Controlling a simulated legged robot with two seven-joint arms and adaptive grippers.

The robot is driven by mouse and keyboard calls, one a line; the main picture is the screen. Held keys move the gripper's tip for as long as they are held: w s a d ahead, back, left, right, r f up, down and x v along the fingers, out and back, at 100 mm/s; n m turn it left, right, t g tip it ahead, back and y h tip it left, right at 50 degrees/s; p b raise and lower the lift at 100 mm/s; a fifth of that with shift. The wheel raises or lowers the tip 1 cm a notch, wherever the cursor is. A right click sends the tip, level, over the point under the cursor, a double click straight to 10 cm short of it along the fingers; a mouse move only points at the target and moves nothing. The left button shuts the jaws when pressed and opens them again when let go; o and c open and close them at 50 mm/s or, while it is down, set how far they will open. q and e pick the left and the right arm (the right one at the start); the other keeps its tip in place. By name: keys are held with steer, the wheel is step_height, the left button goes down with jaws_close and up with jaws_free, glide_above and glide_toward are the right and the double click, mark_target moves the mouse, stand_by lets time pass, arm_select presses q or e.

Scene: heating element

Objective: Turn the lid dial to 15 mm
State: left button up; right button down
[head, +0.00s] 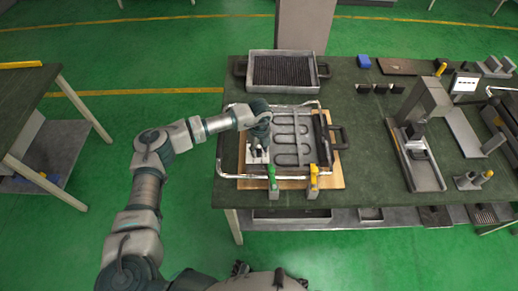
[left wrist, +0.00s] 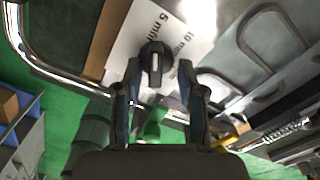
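The lid dial (left wrist: 155,62) is a black knob with a white stripe, seen in the left wrist view. It sits on a white label (left wrist: 128,50) with printed marks; "5" and "10" are readable, and no 15 mark can be made out. My left gripper (left wrist: 159,66) is open, its fingertips on either side of the dial; I cannot tell whether they touch it. In the head view my left gripper (head: 258,143) is over the left part of the heating fixture (head: 291,128), above the white label, and hides the dial. My right gripper is not in view.
The fixture has a bent steel tube frame, a looped element, and green (head: 272,178) and yellow (head: 313,180) clamp handles at its front. It sits on a wooden board (head: 333,180). A ribbed tray (head: 284,56) lies behind; a grey press (head: 425,100) stands right. The bare tabletop (head: 368,150) is clear between.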

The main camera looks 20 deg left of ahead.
arm_select(q)
steer(key=shift+c, duration=0.9)
steer(key=shift+a, duration=0.1)
steer(key=c, duration=0.4)
steer(key=shift+a, duration=0.2)
jaws_close()
steer(key=shift+a, duration=0.15)
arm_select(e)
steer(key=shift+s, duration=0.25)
